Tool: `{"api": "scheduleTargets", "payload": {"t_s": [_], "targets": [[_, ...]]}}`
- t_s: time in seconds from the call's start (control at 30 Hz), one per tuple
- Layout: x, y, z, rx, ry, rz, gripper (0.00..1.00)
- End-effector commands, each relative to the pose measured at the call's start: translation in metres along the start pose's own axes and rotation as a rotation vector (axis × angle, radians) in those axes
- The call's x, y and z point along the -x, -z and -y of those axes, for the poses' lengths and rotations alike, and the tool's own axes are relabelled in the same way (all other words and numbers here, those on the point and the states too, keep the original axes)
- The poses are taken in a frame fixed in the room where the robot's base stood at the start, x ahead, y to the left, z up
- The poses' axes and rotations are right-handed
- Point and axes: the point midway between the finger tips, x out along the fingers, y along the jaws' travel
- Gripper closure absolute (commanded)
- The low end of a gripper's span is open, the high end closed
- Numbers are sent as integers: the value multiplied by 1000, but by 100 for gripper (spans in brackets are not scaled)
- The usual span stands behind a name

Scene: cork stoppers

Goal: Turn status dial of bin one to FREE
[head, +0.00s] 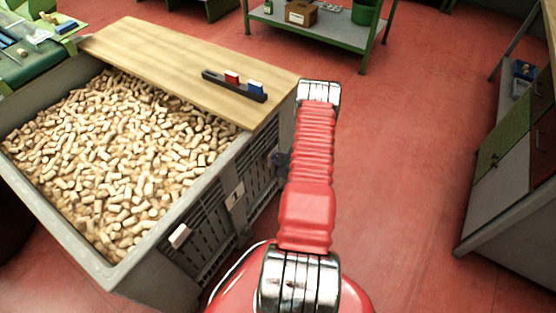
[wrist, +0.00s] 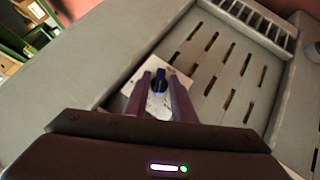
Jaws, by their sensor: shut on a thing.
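Bin one (head: 140,284) is a large grey slatted bin full of corks, with a small plate marked 1 (head: 237,193) on its side. In the wrist view its slatted wall (wrist: 213,72) fills most of the picture. The status dial (wrist: 160,77) is a small dark blue knob on a pale plate (wrist: 131,88) on that wall. My gripper (wrist: 160,84) has one purple finger on each side of the dial and is shut on it. The plate's markings are too small or covered to read. In the head view my arm hides the dial.
A wooden board (head: 170,55) covers the bin's far end and bears a dark rack (head: 234,86) with a red and a blue block. A green-framed shelf (head: 320,25) stands behind. A cabinet (head: 510,190) stands at the right. The red floor between is clear.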

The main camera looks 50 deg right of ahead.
Motion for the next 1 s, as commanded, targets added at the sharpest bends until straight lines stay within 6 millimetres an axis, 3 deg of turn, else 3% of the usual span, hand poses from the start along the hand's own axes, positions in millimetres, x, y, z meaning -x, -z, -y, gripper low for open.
{"api": "scheduleTargets", "payload": {"t_s": [1.0], "targets": [[-1, -4, -5, -323, 323, 5, 99]]}}
